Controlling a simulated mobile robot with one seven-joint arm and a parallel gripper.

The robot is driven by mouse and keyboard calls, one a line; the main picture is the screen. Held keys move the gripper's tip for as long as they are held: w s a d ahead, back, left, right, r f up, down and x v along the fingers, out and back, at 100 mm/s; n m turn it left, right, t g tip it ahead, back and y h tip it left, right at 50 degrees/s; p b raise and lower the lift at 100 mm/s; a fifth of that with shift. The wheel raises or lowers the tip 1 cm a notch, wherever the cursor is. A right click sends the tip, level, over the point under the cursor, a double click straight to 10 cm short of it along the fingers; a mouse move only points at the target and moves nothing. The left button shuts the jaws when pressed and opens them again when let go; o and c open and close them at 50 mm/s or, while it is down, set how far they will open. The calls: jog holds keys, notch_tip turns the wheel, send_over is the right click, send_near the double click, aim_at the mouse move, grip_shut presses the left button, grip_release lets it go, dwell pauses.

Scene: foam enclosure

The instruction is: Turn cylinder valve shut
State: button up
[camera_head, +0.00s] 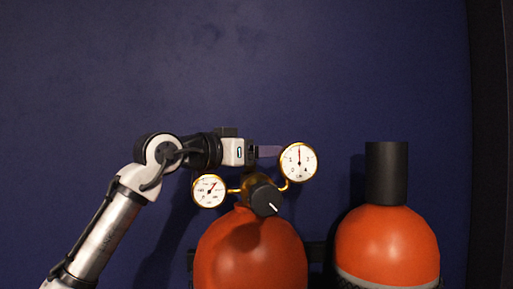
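An orange gas cylinder (252,262) stands upright at the lower middle of the head view. A brass valve body sits on its top, with a round black knob (264,200) that faces me and carries a white pointer line. Two round gauges flank it: a lower left one (209,191) and a higher right one (299,162). My gripper (270,152) comes in from the left, just above the valve and beside the right gauge. Its fingers overlap edge-on, so whether they are open or touch the gauge cannot be told.
A second orange cylinder (388,242) with a black cap (387,173) stands to the right. A dark bracket runs behind the cylinders. The dark blue wall (250,65) is close behind. The space above the gauges is clear. A dark vertical edge is at the far right.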

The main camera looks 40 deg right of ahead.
jog(key=c, duration=1)
jog(key=shift+o, duration=0.2)
jog(key=shift+r+m+g+p, duration=0.15)
jog(key=shift+m+g+p, duration=0.2)
jog(key=shift+p, duration=0.3)
jog(key=shift+r+m+g+p, duration=0.2)
jog(key=shift+m+g+p, duration=0.15)
jog(key=shift+g+p, duration=0.65)
jog(key=g+p, duration=0.1)
jog(key=m+g+p, duration=0.1)
jog(key=p, duration=0.1)
jog(key=m+g+p, duration=0.1)
jog(key=shift+s+d+y, duration=0.1)
jog(key=shift+s+y, duration=0.15)
jog(key=shift+y, duration=0.15)
jog(key=m+g+y, duration=0.1)
jog(key=m+g+p, duration=0.1)
jog(key=g, duration=0.1)
jog(key=m+g+y+p, duration=0.1)
jog(key=m+g, duration=0.1)
jog(key=shift+s+f+y, duration=0.25)
jog(key=shift+s+y, duration=0.05)
jog(key=m+g+y, duration=0.3)
jog(key=g+y, duration=0.1)
jog(key=a+m+g+y, duration=0.1)
jog(key=m+g+y, duration=0.1)
jog(key=shift+s+m+y, duration=0.25)
jog(key=shift+m+y, duration=0.05)
jog(key=shift+y, duration=0.1)
jog(key=shift+m, duration=0.3)
